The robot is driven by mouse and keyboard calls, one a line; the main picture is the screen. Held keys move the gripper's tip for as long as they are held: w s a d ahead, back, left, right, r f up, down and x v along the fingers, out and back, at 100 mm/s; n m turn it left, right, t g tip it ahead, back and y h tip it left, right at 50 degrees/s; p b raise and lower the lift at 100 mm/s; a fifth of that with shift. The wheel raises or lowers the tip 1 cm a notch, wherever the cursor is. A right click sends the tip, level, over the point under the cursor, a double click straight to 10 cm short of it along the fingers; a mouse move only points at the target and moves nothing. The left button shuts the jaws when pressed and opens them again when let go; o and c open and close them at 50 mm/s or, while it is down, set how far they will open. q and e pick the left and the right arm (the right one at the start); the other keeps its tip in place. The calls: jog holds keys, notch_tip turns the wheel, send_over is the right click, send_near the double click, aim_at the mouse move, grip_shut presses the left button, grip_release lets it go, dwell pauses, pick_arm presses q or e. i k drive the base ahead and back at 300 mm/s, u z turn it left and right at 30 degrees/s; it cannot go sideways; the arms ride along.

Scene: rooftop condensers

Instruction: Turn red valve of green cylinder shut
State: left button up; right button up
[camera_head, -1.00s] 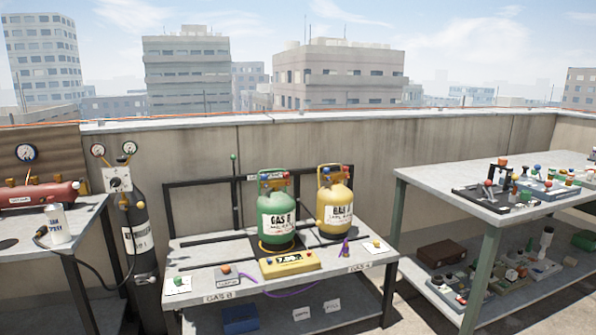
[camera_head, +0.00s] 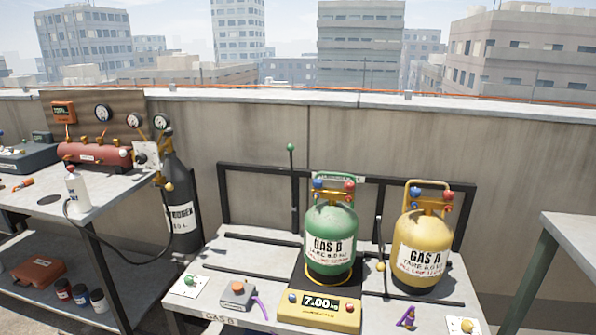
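The green cylinder (camera_head: 331,240), labelled GAS B, stands upright on a scale at the middle right of the head view. The scale's yellow display (camera_head: 318,307) reads 7.00 kg. The red valve (camera_head: 349,187) is at the top right of the green cylinder, and a blue valve (camera_head: 318,185) is at its top left. Whether the red valve is open or shut cannot be told. A yellow cylinder (camera_head: 423,252), labelled GAS A, stands to its right with its own red and blue valves. Neither of my grippers is in view.
The bench (camera_head: 240,252) has a frame behind it and small fittings along its front. A dark gas bottle (camera_head: 182,205) stands to its left, beside a table (camera_head: 110,190) with a red manifold (camera_head: 95,154). Another table (camera_head: 575,240) is at the right edge.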

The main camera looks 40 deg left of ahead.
aim_at(349, 186)
jog(key=u, duration=1.05)
jog(key=i, duration=1)
jog(key=u, duration=0.95)
